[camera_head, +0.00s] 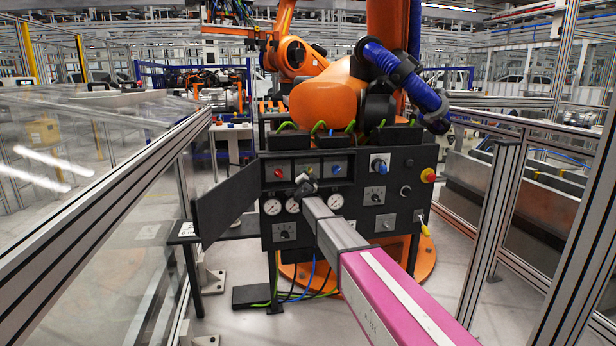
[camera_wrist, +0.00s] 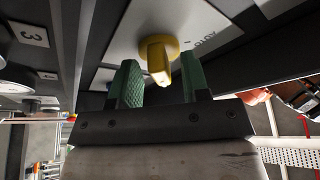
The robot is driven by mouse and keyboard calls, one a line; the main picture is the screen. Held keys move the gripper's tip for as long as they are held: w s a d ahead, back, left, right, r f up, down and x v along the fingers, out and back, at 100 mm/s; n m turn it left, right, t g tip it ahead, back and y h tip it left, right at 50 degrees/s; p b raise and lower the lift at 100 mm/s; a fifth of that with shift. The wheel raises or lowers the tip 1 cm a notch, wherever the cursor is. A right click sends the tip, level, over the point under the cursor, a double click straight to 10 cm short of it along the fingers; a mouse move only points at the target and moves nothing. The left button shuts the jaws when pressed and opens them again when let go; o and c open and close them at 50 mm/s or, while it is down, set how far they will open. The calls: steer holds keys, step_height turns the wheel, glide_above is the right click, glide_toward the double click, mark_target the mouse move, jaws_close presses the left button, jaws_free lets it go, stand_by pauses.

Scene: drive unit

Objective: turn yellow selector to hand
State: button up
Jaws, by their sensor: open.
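The yellow selector (camera_wrist: 158,60) shows in the wrist view on a pale label plate (camera_wrist: 200,25), its bar handle pointing out towards my gripper. The word AUTO is legible on the plate to its right; no HAND marking is legible. My gripper (camera_wrist: 160,72) is open, with one green finger on each side of the handle. Whether either finger touches it I cannot tell. In the head view my gripper (camera_head: 306,183) is at the upper middle of the black control panel (camera_head: 350,190), and it hides the yellow selector there.
A red selector (camera_head: 278,173) is left of my gripper and a blue one (camera_head: 336,169) right. Gauges (camera_head: 272,207) sit below. A red button (camera_head: 428,175) and a yellow handle (camera_head: 424,229) are at the panel's right. An open panel door (camera_head: 228,206) stands left; fence posts flank both sides.

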steer(key=shift+s, duration=0.1)
steer(key=v, duration=1)
steer(key=shift+s+f, duration=0.15)
steer(key=shift+s, duration=0.15)
steer(key=s+d+f+n+g+y, duration=0.4)
steer(key=s+d+f+n+g, duration=0.55)
steer(key=s+d+f, duration=0.65)
steer(key=s+d+f+g+h, duration=0.1)
steer(key=s+d+f+g, duration=0.2)
steer(key=s, duration=0.5)
steer(key=s+d+f+g+h, duration=0.1)
steer(key=s+d+f+g, duration=0.3)
steer(key=s, duration=0.5)
steer(key=s+d+f+g+h, duration=0.2)
steer(key=s+d, duration=0.4)
steer(key=s, duration=0.3)
steer(key=shift+s+d+f+g, duration=0.2)
steer(key=shift+d+f+g, duration=0.2)
steer(key=shift+f+g, duration=0.6)
